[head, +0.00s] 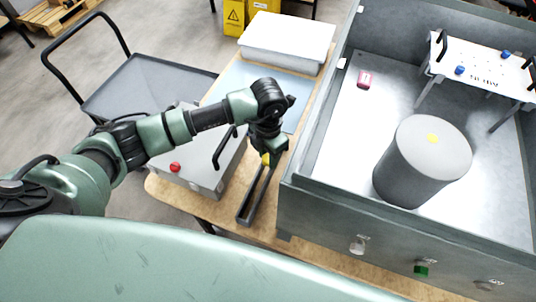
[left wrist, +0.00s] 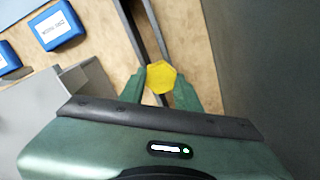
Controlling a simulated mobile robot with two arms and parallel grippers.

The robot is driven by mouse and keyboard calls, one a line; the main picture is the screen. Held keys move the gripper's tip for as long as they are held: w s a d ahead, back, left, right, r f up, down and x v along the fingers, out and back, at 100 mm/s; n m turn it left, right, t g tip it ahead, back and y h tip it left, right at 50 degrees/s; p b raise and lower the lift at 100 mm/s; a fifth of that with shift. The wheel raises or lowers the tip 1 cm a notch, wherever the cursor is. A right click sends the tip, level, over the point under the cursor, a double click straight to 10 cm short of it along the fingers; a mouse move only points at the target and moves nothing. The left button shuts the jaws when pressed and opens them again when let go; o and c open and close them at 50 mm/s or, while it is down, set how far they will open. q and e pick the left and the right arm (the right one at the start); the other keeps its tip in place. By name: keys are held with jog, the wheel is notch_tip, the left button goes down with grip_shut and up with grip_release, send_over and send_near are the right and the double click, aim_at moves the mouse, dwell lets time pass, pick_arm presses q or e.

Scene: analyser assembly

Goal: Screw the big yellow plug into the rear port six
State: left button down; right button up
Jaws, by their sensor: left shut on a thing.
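The big yellow plug (head: 266,159) is between the fingers of my left gripper (head: 267,156), above the narrow dark tray. In the left wrist view the plug (left wrist: 161,76) shows its hexagonal yellow head, with a green finger on each side. My left gripper (left wrist: 161,90) is shut on it. The grey analyser housing (head: 340,205) stands just to the right of the gripper. Its near wall carries several labelled fittings, one of them green (head: 421,269). Their labels are too small to read, and I cannot tell which port is rear port six. My right gripper is not in view.
The narrow dark tray (head: 245,213) lies on the wooden table. A grey box with a red button (head: 175,167) stands to its left. A large grey cylinder (head: 420,170) and a white stand (head: 484,66) are inside the housing. Blue labelled blocks (left wrist: 58,27) show in the left wrist view.

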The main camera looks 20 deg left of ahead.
pick_arm(q)
notch_tip(320, 180, up, 2)
jog(key=shift+p, duration=0.65)
jog(key=shift+r+p, duration=1.5)
jog(key=shift+r, duration=1)
jog(key=shift+s+f, duration=0.1)
